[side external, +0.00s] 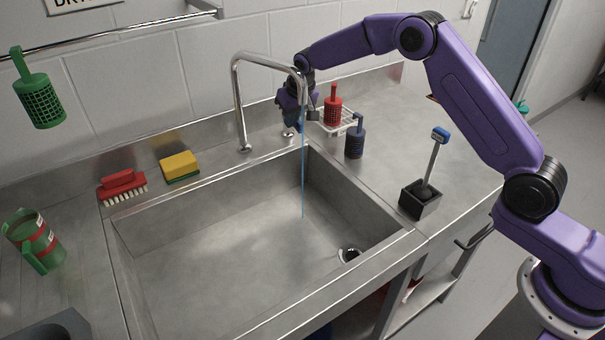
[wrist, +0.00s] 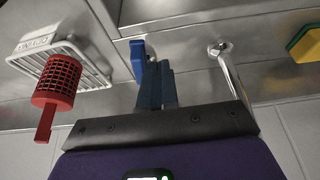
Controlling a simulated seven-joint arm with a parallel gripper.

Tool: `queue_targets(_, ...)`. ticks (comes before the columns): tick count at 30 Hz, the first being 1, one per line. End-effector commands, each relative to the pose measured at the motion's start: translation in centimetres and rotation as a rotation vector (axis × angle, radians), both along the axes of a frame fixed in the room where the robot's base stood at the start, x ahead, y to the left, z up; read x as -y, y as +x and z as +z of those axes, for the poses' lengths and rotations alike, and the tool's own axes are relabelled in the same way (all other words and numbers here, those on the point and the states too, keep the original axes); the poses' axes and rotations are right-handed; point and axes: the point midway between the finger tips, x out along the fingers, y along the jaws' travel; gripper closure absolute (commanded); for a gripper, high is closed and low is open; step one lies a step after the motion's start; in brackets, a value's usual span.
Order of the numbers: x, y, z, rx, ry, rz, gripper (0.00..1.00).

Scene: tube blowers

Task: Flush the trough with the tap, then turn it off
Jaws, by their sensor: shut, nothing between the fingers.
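The chrome tap (side external: 237,100) arches over the sink trough (side external: 215,240) in the side view. A thin blue stream of water (side external: 303,185) falls from its spout into the trough, left of the drain (side external: 349,254). My gripper (side external: 297,126) is behind the spout, low over the back ledge. In the wrist view its blue fingers (wrist: 152,72) are shut with nothing between them. The spout is out of the wrist view.
A red basket (side external: 333,107) on a white rack (side external: 347,122), a blue one (side external: 355,140) and a brush in a black holder (side external: 421,200) stand right of the trough. A red brush (side external: 122,185) and yellow sponge (side external: 179,166) lie at back left. A green jug (side external: 35,240) stands left.

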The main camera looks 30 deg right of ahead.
Motion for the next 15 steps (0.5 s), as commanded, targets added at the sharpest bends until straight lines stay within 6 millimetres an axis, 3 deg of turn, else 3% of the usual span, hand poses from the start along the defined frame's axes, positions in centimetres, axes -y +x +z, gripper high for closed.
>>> queue_targets(15,-0.1,0.2,4.0,0.01,0.003,0.001,1.0)
